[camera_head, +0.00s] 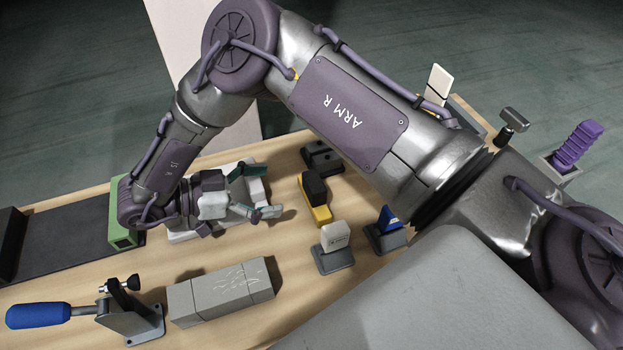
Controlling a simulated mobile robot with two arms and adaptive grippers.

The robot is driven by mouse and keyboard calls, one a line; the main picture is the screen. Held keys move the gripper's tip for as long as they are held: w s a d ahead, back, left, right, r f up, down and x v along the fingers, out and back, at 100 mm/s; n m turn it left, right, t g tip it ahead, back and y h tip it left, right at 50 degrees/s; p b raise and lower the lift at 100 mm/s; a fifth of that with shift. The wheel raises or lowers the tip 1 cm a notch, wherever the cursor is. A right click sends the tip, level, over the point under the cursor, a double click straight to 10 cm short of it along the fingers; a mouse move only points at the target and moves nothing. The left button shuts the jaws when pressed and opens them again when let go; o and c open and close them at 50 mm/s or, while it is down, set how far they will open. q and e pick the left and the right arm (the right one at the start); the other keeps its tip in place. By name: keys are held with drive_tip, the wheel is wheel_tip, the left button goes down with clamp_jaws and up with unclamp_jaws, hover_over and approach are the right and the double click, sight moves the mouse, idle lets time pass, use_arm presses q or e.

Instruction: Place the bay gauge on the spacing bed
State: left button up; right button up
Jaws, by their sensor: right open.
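My right gripper (262,192) is open, its two teal-tipped fingers spread over the left middle of the wooden table and pointing right. A pale grey-white piece (182,237) lies under the gripper and is partly hidden by it. I cannot tell whether anything stands between the fingers. A long grey block (221,293) with scratch-like markings lies in front of the gripper, apart from it. A dark flat bed (70,238) with a green end block (124,236) lies at left. I cannot tell for certain which things are the bay gauge and the spacing bed. My left gripper is out of view.
A toggle clamp (130,315) with a blue handle stands front left. Right of the gripper are a yellow-and-black piece (316,200), a white tag (334,236) and a blue tag (388,220) on dark bases. A dark notched block (321,158) lies behind. My right arm hides the back right.

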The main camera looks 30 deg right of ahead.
sight(306, 187)
drive_tip(key=x, duration=0.4)
drive_tip(key=shift+s+d, duration=0.1)
drive_tip(key=shift+d, duration=0.05)
drive_tip(key=x, duration=0.1)
drive_tip(key=p+x, duration=0.1)
drive_tip(key=x, duration=0.2)
drive_tip(key=shift+s+d, duration=0.15)
drive_tip(key=shift+s, duration=0.15)
drive_tip(key=shift+d+f, duration=0.1)
drive_tip(key=shift+d, duration=0.3)
drive_tip(key=shift+a, duration=0.1)
drive_tip(key=c, duration=1.6)
